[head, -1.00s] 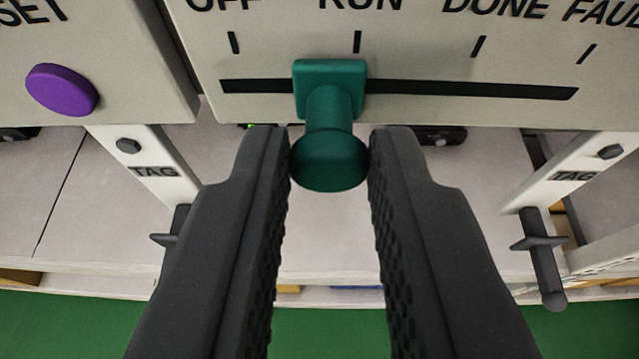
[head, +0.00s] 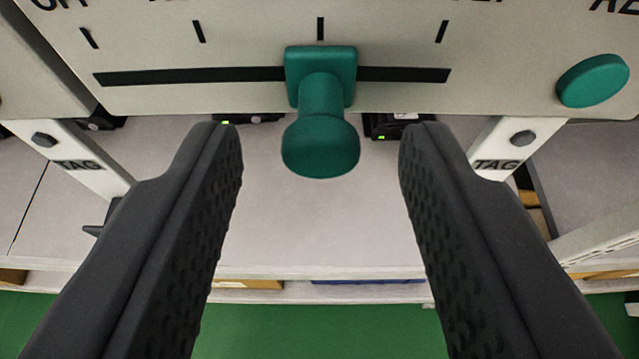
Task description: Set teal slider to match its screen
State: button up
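The teal slider (head: 320,150) sits in a black horizontal slot (head: 190,76) on a pale panel (head: 250,40). Its square base lines up under the third of the tick marks from the left. The labels above the ticks are mostly cut off at the top edge. My gripper (head: 320,145) is open, with one finger on each side of the slider's round knob. There is a clear gap between the knob and both fingers. The slider's screen is not in view.
A round teal button (head: 593,81) is on the panel at the right. Pale posts marked TAG (head: 495,150) stand below the panel on both sides. Small black devices with green lights (head: 390,126) sit on the shelf (head: 320,220) behind. A green floor shows at the bottom.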

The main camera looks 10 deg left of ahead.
jog(key=v, duration=1.3)
jog(key=shift+s+p, duration=0.35)
jog(key=shift+s, duration=0.05)
jog(key=shift+d, duration=0.1)
jog(key=shift+r, duration=0.1)
